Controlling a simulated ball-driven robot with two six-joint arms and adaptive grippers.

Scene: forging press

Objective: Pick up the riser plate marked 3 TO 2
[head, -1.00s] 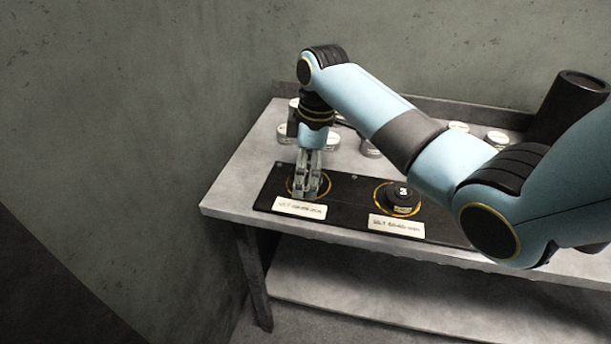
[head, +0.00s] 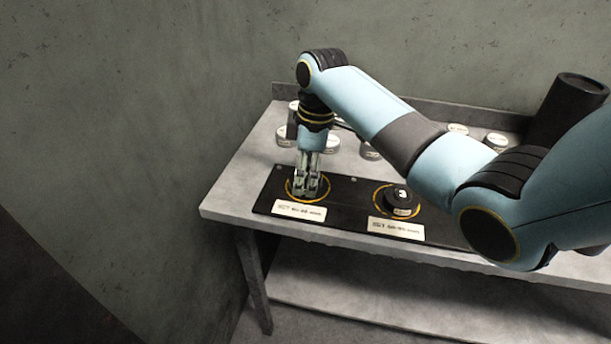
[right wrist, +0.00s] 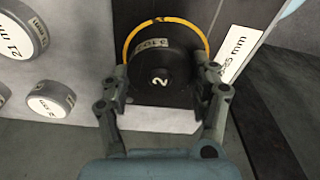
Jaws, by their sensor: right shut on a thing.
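A dark round riser plate (right wrist: 160,62) carries a white 2 on top and a pale side label that seems to read 3 TO 2. It is within a yellow ring (right wrist: 136,36) on the black board (head: 347,187). My right gripper (right wrist: 166,77) is shut on this plate, with one finger on each side. In the head view my right gripper (head: 308,189) points down over the left ring and hides the plate. I cannot tell whether the plate is clear of the board. My left gripper is out of view.
A second dark plate (head: 400,202) sits in the right ring. White labels (head: 299,210) lie along the board's front. Several pale-topped discs (right wrist: 48,98) stand on the grey table (head: 235,196) behind. A dark cylinder (head: 568,108) stands at the back right. A wall is at the left.

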